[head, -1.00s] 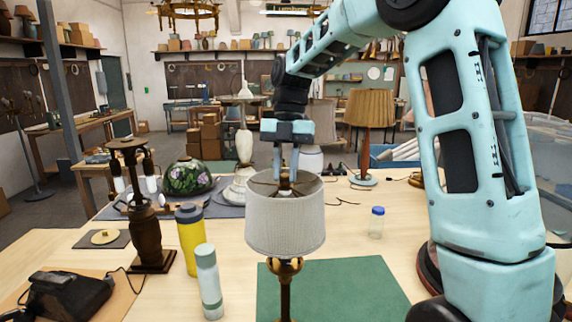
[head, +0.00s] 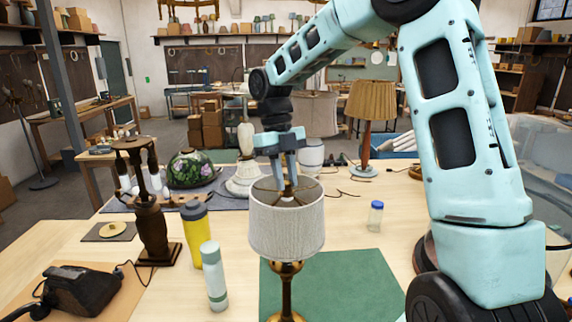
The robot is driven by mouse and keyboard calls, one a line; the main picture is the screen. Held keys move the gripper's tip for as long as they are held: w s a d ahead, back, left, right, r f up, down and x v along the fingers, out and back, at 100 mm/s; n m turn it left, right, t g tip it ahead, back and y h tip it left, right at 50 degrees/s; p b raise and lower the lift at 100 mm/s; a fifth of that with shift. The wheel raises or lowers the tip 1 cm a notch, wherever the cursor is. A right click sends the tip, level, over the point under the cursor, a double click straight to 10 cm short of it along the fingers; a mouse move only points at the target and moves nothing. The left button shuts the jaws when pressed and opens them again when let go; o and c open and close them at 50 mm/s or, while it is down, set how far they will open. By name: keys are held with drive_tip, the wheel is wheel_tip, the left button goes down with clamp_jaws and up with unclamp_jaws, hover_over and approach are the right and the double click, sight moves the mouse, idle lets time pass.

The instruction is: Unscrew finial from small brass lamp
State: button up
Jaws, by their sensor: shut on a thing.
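The small brass lamp (head: 286,287) stands upright on a green mat (head: 343,290) in the head view. It carries a pale ribbed drum shade (head: 286,228), open at the top. My gripper (head: 287,187) points straight down over the middle of the shade's top opening. Its fingers are shut on the finial at the centre of the shade's top frame. The finial itself is mostly hidden between the fingertips, so I cannot see its threads or how far it is turned.
A yellow bottle (head: 191,237) and a pale spray can (head: 213,277) stand close left of the lamp. A dark lamp base (head: 155,215) is further left. A small blue-capped jar (head: 375,217) stands to the right. A pleated-shade lamp (head: 369,107) stands behind.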

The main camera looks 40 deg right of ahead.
drive_tip(key=shift+f+n, duration=0.1)
drive_tip(key=shift+n, duration=0.8)
drive_tip(key=shift+a+n+h, duration=0.1)
drive_tip(key=shift+n+h, duration=0.4)
drive_tip(key=shift+n, duration=0.5)
drive_tip(key=o, duration=1)
